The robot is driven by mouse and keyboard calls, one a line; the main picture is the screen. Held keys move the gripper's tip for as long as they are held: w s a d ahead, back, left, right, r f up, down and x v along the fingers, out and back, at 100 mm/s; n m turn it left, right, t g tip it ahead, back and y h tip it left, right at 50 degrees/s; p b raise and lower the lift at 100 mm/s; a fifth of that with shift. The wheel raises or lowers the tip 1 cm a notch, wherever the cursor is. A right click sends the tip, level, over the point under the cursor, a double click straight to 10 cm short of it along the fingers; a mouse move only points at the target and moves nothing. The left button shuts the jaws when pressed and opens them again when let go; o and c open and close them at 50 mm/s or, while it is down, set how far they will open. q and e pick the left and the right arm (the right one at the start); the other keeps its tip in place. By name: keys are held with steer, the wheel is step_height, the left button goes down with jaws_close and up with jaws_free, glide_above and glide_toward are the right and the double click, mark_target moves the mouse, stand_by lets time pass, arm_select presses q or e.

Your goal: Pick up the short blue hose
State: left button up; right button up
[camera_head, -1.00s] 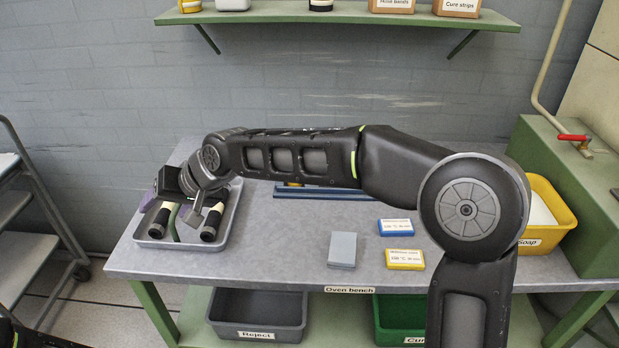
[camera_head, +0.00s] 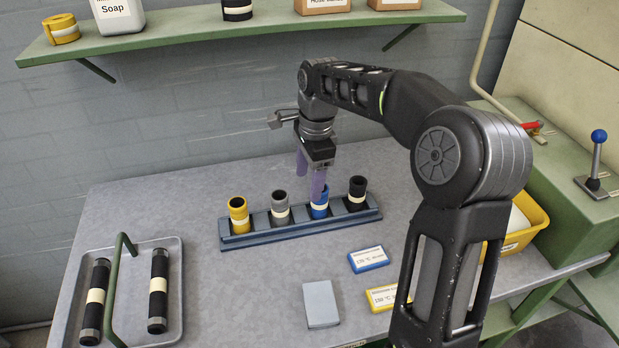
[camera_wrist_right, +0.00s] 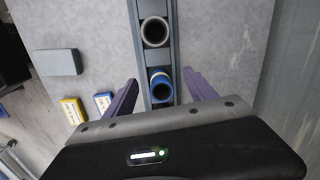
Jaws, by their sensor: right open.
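The short blue hose (camera_head: 319,207) stands upright in a slot of the blue-grey rack (camera_head: 236,241), with a pale band around it. It sits between a grey hose (camera_head: 281,207) and a black hose (camera_head: 357,193). My right gripper (camera_head: 310,186) is open above the blue hose, its purple fingers pointing down; one finger partly covers the hose. In the right wrist view the blue hose (camera_wrist_right: 160,88) lies between the two spread fingers (camera_wrist_right: 158,92), apart from both. My left gripper is out of view.
A yellow hose (camera_head: 239,214) stands at the rack's left end. A grey tray (camera_head: 174,282) with two long black hoses and a green handle is at left. Blue (camera_head: 369,259) and yellow (camera_head: 383,298) cards and a grey block (camera_head: 320,303) lie in front. A shelf (camera_head: 180,35) runs above.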

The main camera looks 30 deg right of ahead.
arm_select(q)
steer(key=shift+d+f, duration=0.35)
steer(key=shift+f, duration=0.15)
arm_select(e)
steer(key=d, duration=0.1)
steer(key=m, duration=0.1)
steer(key=d, duration=0.1)
steer(key=shift+s+d+g+h, duration=0.3)
steer(key=shift+g, duration=0.1)
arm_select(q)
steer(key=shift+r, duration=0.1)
arm_select(e)
steer(key=shift+f, duration=1.4)
steer(key=shift+f+p, duration=0.4)
step_height(320, 180, down, 4)
steer(key=shift+f+p, duration=0.2)
steer(key=shift+p, duration=0.2)
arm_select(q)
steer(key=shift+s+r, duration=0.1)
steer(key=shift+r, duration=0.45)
arm_select(e)
steer(key=shift+c, duration=0.6)
